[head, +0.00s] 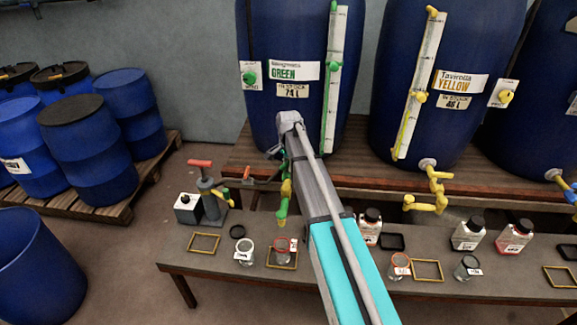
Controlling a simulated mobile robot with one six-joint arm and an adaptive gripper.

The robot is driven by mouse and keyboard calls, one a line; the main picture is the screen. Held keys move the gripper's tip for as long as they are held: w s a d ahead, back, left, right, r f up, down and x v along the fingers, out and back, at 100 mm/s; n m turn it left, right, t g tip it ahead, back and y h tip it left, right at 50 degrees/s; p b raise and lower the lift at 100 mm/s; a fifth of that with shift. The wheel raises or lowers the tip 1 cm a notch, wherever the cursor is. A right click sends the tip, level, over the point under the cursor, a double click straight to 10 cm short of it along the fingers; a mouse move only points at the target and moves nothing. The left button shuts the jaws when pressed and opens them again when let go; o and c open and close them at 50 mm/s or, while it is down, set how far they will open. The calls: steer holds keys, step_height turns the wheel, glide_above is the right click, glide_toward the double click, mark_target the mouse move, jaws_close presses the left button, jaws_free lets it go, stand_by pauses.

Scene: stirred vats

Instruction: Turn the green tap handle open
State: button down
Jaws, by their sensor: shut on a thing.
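The green vat (290,40) is a tall blue drum with a GREEN label (294,71). Its green and yellow tap (285,190) hangs at the drum's lower front, with the green spout (282,213) pointing down over the low bench. My gripper (276,155) is at the top of this tap, left of my arm's wrist. It is small and partly hidden by my arm. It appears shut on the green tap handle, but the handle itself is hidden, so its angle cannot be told.
The yellow vat (440,50) with its yellow tap (435,187) stands to the right. The low bench (330,283) holds a grey press (210,198) with a red handle, jars (245,250), and bottles (468,233). Blue drums (90,150) stand on a pallet at left.

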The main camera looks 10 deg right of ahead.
steer(key=n, duration=0.3)
steer(key=shift+n, duration=2.2)
steer(key=c, duration=0.6)
jaws_free()
steer(key=shift+c, duration=0.2)
steer(key=shift+m, duration=0.3)
